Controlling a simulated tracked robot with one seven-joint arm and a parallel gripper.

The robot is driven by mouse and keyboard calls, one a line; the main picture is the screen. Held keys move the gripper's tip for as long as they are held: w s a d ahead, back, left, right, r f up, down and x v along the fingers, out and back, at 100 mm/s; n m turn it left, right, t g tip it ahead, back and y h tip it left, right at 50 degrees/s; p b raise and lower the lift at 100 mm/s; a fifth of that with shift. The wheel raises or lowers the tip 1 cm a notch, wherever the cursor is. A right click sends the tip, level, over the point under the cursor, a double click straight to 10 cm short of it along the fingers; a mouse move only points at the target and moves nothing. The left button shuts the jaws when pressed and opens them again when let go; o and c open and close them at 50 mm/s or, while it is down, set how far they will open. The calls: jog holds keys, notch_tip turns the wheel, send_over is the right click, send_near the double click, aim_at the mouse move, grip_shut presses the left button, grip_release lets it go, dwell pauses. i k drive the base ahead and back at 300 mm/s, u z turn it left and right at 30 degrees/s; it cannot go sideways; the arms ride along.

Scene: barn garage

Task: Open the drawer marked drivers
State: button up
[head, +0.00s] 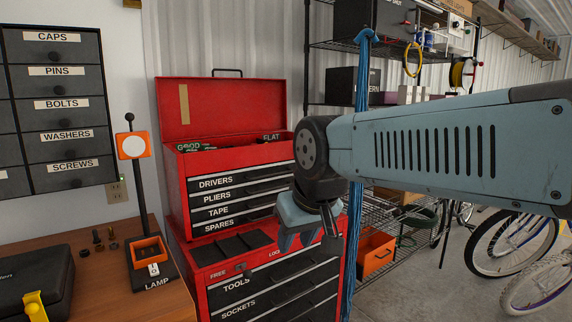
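The drawer marked DRIVERS (250,182) is the top black drawer in the upper part of the red tool chest (178,208) in the head view. Its front sits flush with the drawers below, so it looks closed. My gripper (308,242) hangs in front of the chest's right side, pointing down, lower than the DRIVERS drawer and apart from its label. Its fingers look spread with nothing between them. My wrist hides the right ends of the upper drawers.
PLIERS, TAPE and SPARES drawers (232,222) lie below. A lower red cabinet (202,290) supports the chest, whose lid (225,108) is raised. A wooden bench (100,290) with a lamp (136,150) stands left. Wire shelves (405,225) and bicycles (510,245) are right.

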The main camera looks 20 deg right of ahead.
aim_at(210, 181)
jog(key=z, duration=0.3)
jog(key=i, duration=0.9)
jog(key=z, duration=0.4)
jog(key=k, duration=0.75)
jog(key=z, duration=0.25)
jog(key=i, duration=0.8)
jog(key=u, duration=0.15)
